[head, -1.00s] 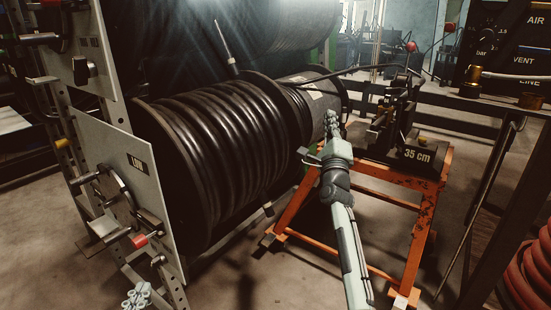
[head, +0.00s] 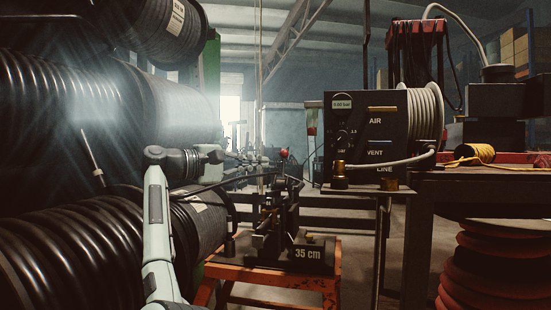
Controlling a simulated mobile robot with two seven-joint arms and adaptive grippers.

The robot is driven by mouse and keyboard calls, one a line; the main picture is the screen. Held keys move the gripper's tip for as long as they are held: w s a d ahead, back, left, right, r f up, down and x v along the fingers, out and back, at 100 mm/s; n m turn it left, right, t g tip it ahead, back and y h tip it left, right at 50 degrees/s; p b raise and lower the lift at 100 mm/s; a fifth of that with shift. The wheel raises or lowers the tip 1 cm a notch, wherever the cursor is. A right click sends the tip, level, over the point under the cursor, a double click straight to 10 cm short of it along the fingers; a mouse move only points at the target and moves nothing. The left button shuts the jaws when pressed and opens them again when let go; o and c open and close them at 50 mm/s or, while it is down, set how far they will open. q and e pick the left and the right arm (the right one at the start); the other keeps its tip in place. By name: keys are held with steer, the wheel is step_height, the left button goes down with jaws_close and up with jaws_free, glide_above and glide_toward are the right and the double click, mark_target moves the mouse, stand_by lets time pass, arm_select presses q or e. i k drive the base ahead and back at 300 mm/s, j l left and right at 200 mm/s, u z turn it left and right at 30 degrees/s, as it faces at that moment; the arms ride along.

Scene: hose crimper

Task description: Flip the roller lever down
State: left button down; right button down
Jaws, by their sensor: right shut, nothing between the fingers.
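Big black hose reels (head: 75,245) fill the left side. An air control box (head: 365,135) with a coiled grey hose (head: 424,115) stands to the right. A dark bench (head: 470,180) is at the right, with red hose coils (head: 490,270) under it.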

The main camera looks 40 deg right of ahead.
mark_target(281, 184)
steer(key=i+l, duration=1.1)
steer(key=i, duration=0.1)
